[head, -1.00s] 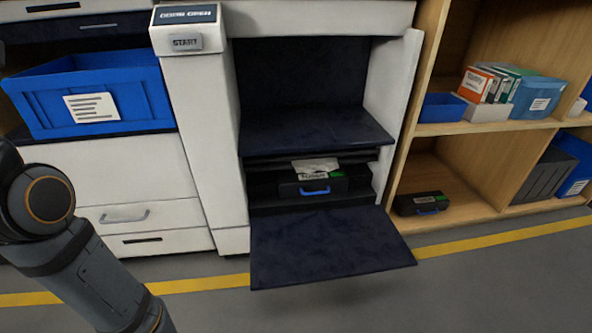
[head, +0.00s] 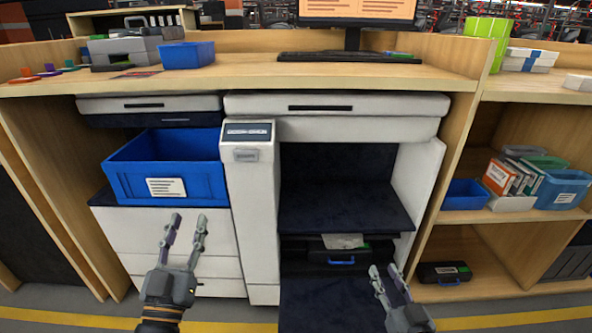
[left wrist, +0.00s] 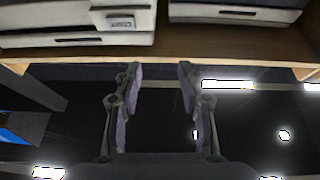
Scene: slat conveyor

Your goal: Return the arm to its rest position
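My left gripper (head: 185,240) is in front of the white cabinet, below the blue bin, with its two fingers apart and nothing between them. In the left wrist view the same gripper (left wrist: 158,75) shows parted fingers with an empty gap. My right gripper (head: 385,280) is at the lower right in the head view, in front of the open printer compartment's right side. Its fingers are apart and I see nothing held.
The printer (head: 262,215) has its dark lower door (head: 310,305) folded down. A black cartridge with a blue handle (head: 340,258) sits inside. Another black cartridge (head: 444,273) lies on the lower right shelf. A blue bin (head: 120,178) stands at left. The desk (head: 250,75) overhangs.

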